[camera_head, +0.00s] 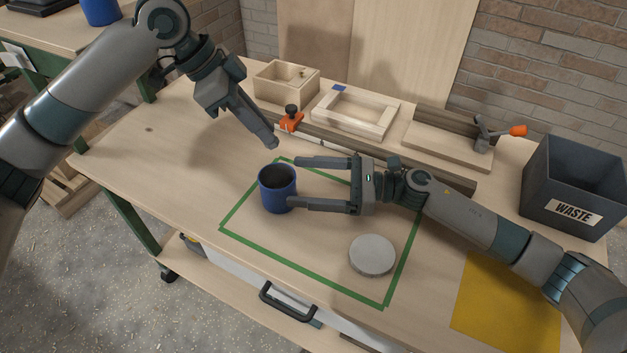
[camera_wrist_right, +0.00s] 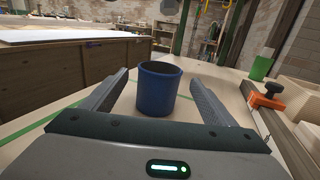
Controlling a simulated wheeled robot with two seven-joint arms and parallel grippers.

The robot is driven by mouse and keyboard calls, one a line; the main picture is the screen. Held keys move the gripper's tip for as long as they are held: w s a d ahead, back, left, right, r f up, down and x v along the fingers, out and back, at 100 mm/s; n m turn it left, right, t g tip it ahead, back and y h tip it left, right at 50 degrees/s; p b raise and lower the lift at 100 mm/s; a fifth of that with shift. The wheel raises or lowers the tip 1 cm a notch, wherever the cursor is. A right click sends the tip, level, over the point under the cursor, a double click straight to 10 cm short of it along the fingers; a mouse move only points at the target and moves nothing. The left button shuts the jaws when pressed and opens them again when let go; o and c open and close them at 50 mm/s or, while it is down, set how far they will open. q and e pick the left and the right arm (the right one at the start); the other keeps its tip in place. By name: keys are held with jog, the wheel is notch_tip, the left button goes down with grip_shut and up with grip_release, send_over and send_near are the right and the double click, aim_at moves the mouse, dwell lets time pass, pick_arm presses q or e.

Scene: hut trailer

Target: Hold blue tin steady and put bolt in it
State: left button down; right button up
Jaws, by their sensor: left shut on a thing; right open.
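The blue tin (camera_head: 277,201) stands upright and open-topped at the left part of the green outline on the bench. My right gripper (camera_head: 292,181) is open, its fingers reaching to either side of the tin from the right. In the right wrist view the tin (camera_wrist_right: 156,92) sits between the spread fingers (camera_wrist_right: 160,90), with gaps on both sides. My left gripper (camera_head: 273,143) is shut, pointing down, above and behind the tin. The bolt cannot be made out; what the left fingers hold is hidden between them.
A grey round disc (camera_head: 372,255) lies inside the green outline (camera_head: 300,275). A yellow mat (camera_head: 505,305) and a waste bin (camera_head: 577,185) are at the right. A wooden box (camera_head: 286,84), a wooden frame (camera_head: 354,112) and an orange clamp (camera_head: 291,121) are at the back.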

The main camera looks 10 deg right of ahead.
aim_at(262, 178)
jog(key=x, duration=1)
jog(key=shift+a, duration=0.1)
jog(key=c, duration=1.2)
pick_arm(q)
jog(key=shift+d+f+y, duration=0.8)
jog(key=shift+f+y, duration=0.15)
jog(key=shift+y, duration=0.05)
jog(key=shift+d+f+y, duration=0.15)
jog(key=shift+f+y, duration=0.4)
jog(key=shift+y, duration=0.15)
jog(key=shift+f+y, duration=0.3)
